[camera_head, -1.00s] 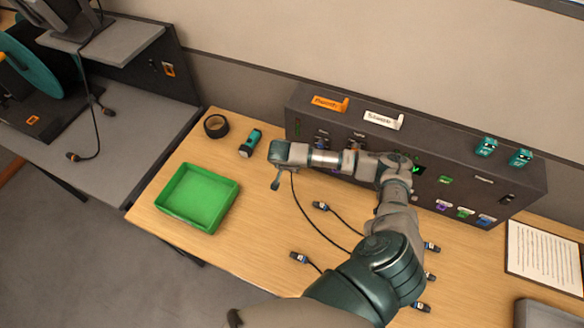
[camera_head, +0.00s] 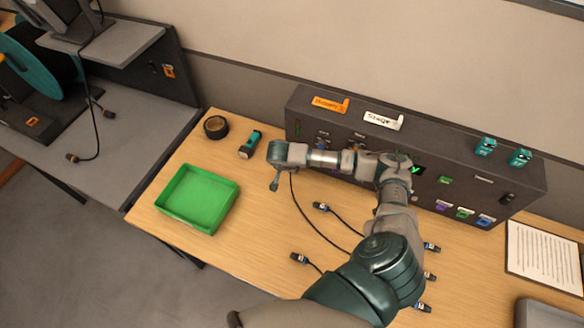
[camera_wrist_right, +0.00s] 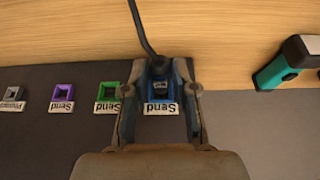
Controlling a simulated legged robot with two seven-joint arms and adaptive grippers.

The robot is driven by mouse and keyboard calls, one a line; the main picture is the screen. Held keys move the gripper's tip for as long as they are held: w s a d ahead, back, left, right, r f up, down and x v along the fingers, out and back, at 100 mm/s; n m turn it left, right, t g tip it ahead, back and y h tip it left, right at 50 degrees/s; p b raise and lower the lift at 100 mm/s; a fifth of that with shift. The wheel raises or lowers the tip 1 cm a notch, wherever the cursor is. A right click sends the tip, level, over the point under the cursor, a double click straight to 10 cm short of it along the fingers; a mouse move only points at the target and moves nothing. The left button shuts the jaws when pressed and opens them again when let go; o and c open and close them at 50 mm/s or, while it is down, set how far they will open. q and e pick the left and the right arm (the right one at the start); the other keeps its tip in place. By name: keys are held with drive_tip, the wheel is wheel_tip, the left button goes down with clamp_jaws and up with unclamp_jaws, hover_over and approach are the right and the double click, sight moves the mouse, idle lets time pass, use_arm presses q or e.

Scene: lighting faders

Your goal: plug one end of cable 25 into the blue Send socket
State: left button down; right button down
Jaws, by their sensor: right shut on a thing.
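My right gripper (camera_wrist_right: 160,98) is shut on a dark cable plug (camera_wrist_right: 160,84) with a small pale tag whose number I cannot read. The plug is at the blue Send socket (camera_wrist_right: 160,70), with blue showing around it. I cannot tell how deep it sits. The "Send" label (camera_wrist_right: 160,109) lies between the fingers. In the head view the right gripper (camera_head: 274,184) is at the console's left end. The black cable (camera_head: 308,218) runs from it across the table and behind my arm. My left gripper is not in view.
Green (camera_wrist_right: 109,92), purple (camera_wrist_right: 63,95) and grey (camera_wrist_right: 13,95) sockets sit beside the blue one on the dark console (camera_head: 440,165). A teal flashlight (camera_head: 250,143), a tape roll (camera_head: 215,126) and a green tray (camera_head: 197,198) lie left. Several loose plugs, one here (camera_head: 299,258), lie on the table.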

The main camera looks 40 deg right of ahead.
drive_tip(key=shift+a, duration=0.2)
drive_tip(key=shift+d, duration=0.15)
drive_tip(key=shift+s+d+f, duration=0.2)
drive_tip(key=shift+a, duration=0.2)
idle(0.4)
drive_tip(key=shift+w+d, duration=0.15)
drive_tip(key=shift+d, duration=0.1)
drive_tip(key=shift+w+d+r+b, duration=0.1)
drive_tip(key=shift+w+d+b, duration=0.05)
drive_tip(key=shift+d+b, duration=0.15)
drive_tip(key=shift+w+d+b, duration=0.2)
drive_tip(key=shift+d+b, duration=0.05)
drive_tip(key=shift+b, duration=0.05)
idle(0.5)
drive_tip(key=shift+w+d+r, duration=0.15)
drive_tip(key=shift+d, duration=0.05)
idle(1.1)
